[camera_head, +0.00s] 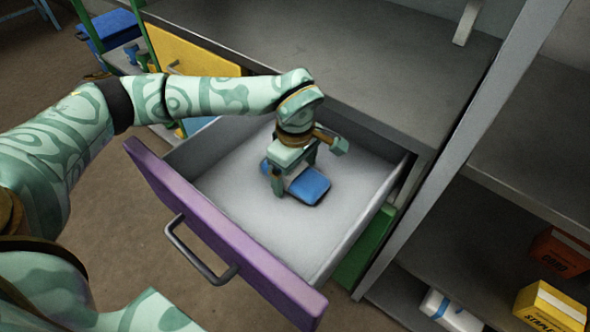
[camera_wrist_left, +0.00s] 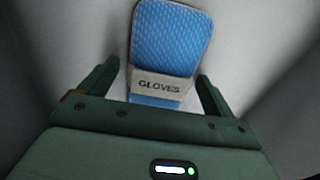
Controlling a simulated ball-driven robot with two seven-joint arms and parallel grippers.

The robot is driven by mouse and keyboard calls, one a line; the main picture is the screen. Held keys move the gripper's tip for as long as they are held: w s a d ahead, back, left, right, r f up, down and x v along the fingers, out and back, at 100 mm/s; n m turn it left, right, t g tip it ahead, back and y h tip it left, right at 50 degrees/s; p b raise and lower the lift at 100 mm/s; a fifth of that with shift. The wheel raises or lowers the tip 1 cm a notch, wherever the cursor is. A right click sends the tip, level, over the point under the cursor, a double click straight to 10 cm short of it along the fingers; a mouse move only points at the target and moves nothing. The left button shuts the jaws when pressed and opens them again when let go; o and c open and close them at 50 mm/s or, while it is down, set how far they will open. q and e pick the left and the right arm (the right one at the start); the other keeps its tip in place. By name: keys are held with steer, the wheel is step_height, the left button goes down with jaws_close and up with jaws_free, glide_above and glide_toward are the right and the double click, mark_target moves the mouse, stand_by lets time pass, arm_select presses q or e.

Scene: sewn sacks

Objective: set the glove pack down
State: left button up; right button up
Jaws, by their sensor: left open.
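The glove pack (camera_head: 311,187) is blue with a pale band and lies on the floor of the open drawer (camera_head: 246,215). In the left wrist view the glove pack (camera_wrist_left: 170,45) shows its blue textured face and a band lettered GLOVES. My left gripper (camera_head: 291,186) reaches down into the drawer over the pack. Its fingers in the left wrist view (camera_wrist_left: 158,88) stand apart on either side of the band, with gaps to the pack. The gripper partly hides the pack in the head view. My right gripper is not in view.
The drawer has a purple front (camera_head: 220,232) with a dark handle (camera_head: 200,252), and grey walls around the pack. A grey cabinet top (camera_head: 340,55) lies behind. On a lower shelf at right stand a yellow box (camera_head: 548,308) and a red box (camera_head: 560,252).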

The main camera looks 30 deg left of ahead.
mark_target(295, 171)
arm_select(q)
step_height(295, 171, up, 12)
steer(key=p, duration=0.5)
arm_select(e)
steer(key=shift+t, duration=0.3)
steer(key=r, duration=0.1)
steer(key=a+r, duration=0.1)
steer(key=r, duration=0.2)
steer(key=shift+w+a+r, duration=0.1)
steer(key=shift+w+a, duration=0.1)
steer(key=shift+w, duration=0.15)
arm_select(q)
steer(key=shift+f, duration=0.15)
